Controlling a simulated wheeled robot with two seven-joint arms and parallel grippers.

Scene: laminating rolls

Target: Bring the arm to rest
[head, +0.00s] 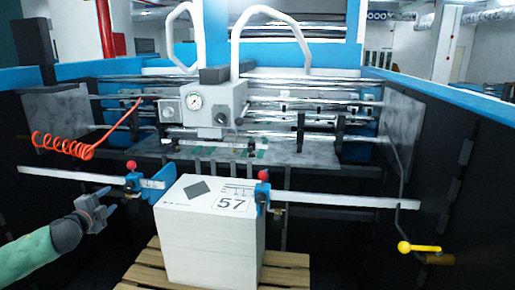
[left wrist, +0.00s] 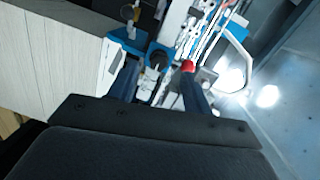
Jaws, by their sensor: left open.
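My left gripper (head: 98,207) is at the lower left in the head view, on an arm with a green sleeve. It is open and nothing shows between its fingers. It is left of the white stack of sheets (head: 212,240) and apart from it. In the left wrist view the two dark fingers (left wrist: 162,85) point toward the machine, with the stack (left wrist: 50,60) at the left. My right gripper is not in view.
The stack stands on a wooden pallet (head: 285,272). Blue clamps with red knobs (head: 262,190) flank its top on a metal rail (head: 330,198). A red coiled hose (head: 62,148) hangs above the left gripper. A yellow-handled crank (head: 417,247) is at the right. Dark side walls enclose the bay.

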